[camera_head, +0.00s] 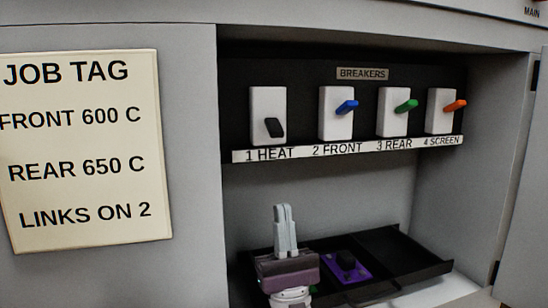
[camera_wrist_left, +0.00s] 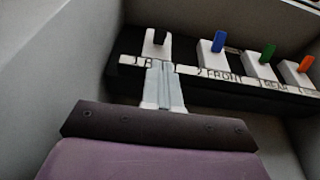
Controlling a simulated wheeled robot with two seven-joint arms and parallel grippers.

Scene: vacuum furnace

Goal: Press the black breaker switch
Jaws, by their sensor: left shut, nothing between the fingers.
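The black breaker switch (camera_head: 274,127) is on the white plate (camera_head: 268,103) above the label "1 HEAT", leftmost in the row. Its lever tilts downward, unlike the other levers, which stick out to the right and slightly up. It also shows at the top of the left wrist view (camera_wrist_left: 160,38). My left gripper (camera_head: 284,212) is shut and empty, fingers pointing up, below the 1 HEAT switch and apart from it in the head view. In the left wrist view its fingertips (camera_wrist_left: 160,66) overlap the label strip just below the switch. My right gripper is not in view.
Blue (camera_head: 347,106), green (camera_head: 406,106) and orange (camera_head: 454,105) breaker levers stand to the right. A black tray (camera_head: 410,262) with a purple block (camera_head: 350,272) lies below. The cabinet's side walls and an open door (camera_head: 525,230) bound the space. A job tag (camera_head: 85,150) hangs left.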

